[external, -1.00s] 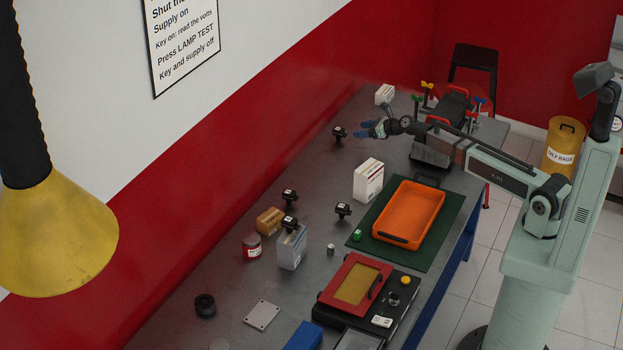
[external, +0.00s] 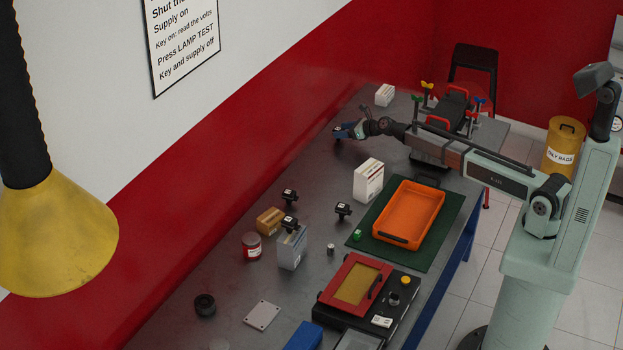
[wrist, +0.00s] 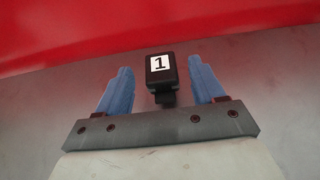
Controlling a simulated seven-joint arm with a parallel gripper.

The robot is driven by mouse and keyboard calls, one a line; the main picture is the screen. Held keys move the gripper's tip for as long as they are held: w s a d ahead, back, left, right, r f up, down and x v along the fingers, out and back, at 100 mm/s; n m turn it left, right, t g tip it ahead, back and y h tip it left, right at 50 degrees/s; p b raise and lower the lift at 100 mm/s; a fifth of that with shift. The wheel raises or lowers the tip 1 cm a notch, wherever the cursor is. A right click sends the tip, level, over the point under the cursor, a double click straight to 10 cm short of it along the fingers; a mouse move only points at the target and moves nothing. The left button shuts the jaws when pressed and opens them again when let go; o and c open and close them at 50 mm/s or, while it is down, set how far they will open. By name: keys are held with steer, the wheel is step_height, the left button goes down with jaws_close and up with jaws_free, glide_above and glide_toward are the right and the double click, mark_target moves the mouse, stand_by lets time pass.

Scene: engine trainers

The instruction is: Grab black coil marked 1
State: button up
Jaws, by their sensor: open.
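The black coil marked 1 (wrist: 161,82) shows in the wrist view with its white label facing the camera. It lies between the two blue fingers of my gripper (wrist: 162,90), with a gap on each side. My gripper is open. In the external view my gripper (external: 344,132) is at the far left part of the bench, over the spot of that coil, which it mostly hides.
A white box (external: 368,181) stands nearer than my gripper, and a smaller white box (external: 384,95) beyond it. An orange tray (external: 410,212) lies on a green mat (external: 440,240). The red wall (wrist: 60,30) rises close behind the coil.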

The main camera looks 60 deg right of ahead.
mark_target(340, 129)
steer(key=x, duration=0.4)
steer(key=shift+w+r, duration=0.1)
steer(key=shift+w, duration=0.1)
steer(key=shift+c, duration=0.2)
steer(key=c, duration=1.1)
